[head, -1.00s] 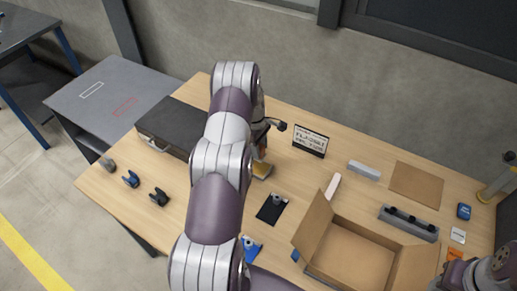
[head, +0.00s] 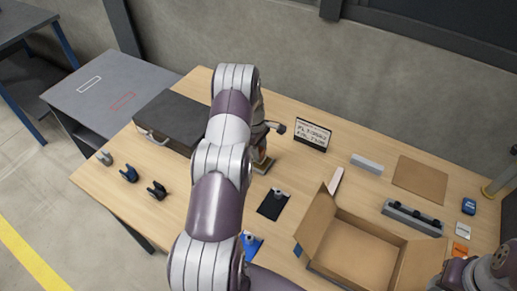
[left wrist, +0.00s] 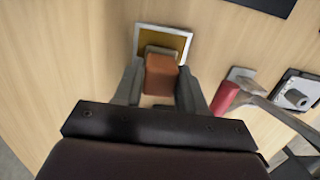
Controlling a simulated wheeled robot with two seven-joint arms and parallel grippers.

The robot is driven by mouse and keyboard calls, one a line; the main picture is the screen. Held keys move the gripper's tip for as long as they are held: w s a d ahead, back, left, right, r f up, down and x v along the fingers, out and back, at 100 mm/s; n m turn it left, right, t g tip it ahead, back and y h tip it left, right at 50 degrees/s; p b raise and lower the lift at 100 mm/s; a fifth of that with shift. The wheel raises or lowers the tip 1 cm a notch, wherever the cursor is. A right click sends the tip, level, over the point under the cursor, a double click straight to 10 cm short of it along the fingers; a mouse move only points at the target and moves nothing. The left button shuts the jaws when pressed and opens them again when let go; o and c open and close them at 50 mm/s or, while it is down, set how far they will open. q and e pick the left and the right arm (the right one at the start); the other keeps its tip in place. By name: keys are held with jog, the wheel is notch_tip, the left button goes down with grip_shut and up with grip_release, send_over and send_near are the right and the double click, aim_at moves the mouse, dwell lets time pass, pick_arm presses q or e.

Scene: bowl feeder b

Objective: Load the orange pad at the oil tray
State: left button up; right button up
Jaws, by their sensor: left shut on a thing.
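The orange pad (left wrist: 160,74) is a small block between the fingers of my left gripper (left wrist: 159,68), which is shut on it. In the left wrist view, the pad's far end overlaps the oil tray (left wrist: 168,34), a square metal-rimmed tray with an amber floor. I cannot tell whether the pad touches the tray floor. In the head view, my left gripper (head: 261,157) is low over the tray, partly hidden behind my left arm. The pad cannot be made out there. My right arm shows at the lower right corner; its gripper is out of view.
A red-handled tool (left wrist: 228,97) lies close to the right of the left fingers. A dark plate (head: 274,204), an open cardboard box (head: 352,250) and a sign (head: 313,134) stand around. A dark case (head: 173,121) is at left.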

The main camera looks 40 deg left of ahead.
aim_at(260, 149)
pick_arm(q)
jog(key=shift+f+b, duration=0.45)
jog(key=shift+f, duration=0.05)
dwell(1.3)
jog(key=shift+r+p, duration=2.25)
jog(key=shift+r, duration=1.25)
